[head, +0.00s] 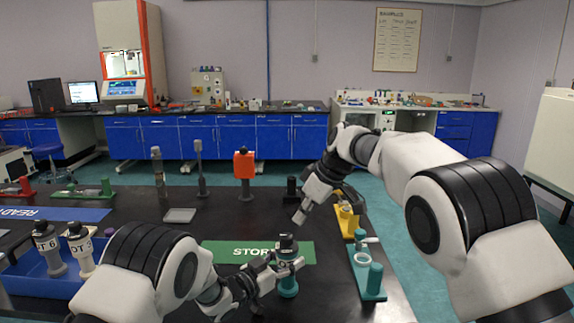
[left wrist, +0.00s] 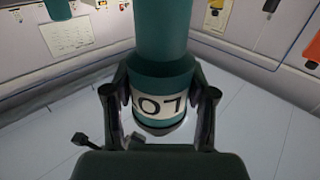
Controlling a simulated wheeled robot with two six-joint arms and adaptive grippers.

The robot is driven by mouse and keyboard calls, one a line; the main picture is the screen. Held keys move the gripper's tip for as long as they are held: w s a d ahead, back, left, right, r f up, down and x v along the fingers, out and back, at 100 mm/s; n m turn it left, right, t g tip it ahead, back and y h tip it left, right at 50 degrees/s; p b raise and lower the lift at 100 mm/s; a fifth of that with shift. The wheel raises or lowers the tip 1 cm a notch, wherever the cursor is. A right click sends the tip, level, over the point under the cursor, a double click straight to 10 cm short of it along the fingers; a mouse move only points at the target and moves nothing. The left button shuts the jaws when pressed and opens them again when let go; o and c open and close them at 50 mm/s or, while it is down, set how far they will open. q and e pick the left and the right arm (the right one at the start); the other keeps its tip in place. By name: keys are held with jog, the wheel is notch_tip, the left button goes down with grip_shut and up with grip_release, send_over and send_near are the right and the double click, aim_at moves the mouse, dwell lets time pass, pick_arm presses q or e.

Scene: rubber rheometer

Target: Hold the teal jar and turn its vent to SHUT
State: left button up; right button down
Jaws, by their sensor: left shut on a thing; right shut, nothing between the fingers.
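The teal jar (head: 288,286) is upright at the right end of the green STORE mat (head: 222,252). My left gripper (head: 287,267) is shut around it, coming in from the left.
A teal stand with a ring (head: 374,283) and a yellow stand (head: 350,222) are to the right. A post with an orange head (head: 244,163) stands behind. A blue rack (head: 35,285) with labelled jars is at left, and a grey plate (head: 180,215) lies on the black table.

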pick_arm(q)
jog(key=o, duration=1.3)
jog(key=shift+o, duration=0.2)
jog(key=shift+a, duration=0.1)
